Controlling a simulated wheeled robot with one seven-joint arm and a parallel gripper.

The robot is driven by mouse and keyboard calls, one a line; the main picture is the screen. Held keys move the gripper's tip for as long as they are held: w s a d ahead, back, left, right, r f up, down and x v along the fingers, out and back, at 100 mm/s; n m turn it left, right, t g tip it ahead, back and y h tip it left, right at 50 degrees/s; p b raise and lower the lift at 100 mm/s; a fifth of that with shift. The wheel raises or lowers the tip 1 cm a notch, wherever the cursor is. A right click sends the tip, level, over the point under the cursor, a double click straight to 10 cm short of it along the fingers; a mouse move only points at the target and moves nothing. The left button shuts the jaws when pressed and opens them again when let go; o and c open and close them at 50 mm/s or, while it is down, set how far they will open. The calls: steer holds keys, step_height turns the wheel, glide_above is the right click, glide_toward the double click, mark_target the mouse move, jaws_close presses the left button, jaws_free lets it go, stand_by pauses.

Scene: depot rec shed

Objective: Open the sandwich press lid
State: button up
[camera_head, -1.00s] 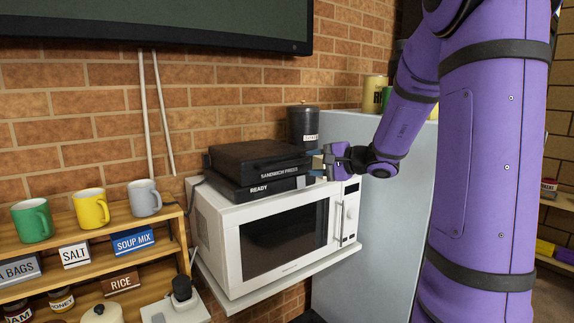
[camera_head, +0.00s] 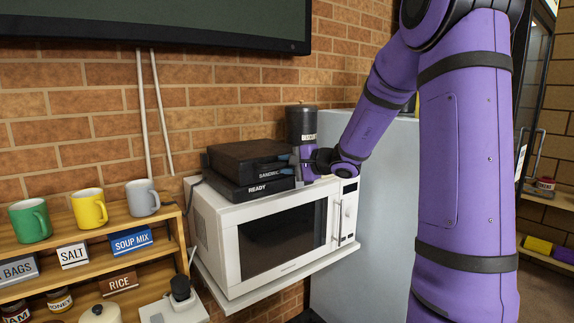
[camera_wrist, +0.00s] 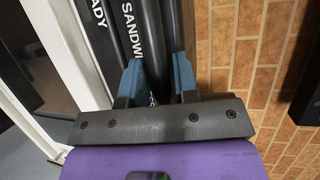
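The black sandwich press (camera_head: 225,187) sits on the microwave with its lid (camera_head: 245,152) down. Its front edge faces my arm's side, with a "READY" label on the lower part. My gripper (camera_head: 297,167) is at the right front corner of the press and covers part of the lid's label. In the wrist view my gripper (camera_wrist: 158,78) has its two blue fingers apart, one on either side of a dark front part of the lid (camera_wrist: 150,40). The fingers look open around it. Firm contact is not clear.
The white microwave (camera_head: 345,192) stands on a shelf by the brick wall. A black canister (camera_head: 301,122) stands close behind my gripper. A pale fridge-like cabinet (camera_head: 385,180) is at right. Mugs (camera_head: 90,208) stand on a wooden rack at left. A dark screen (camera_head: 150,20) hangs above.

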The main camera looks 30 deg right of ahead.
jaws_close()
steer(key=shift+r, duration=0.15)
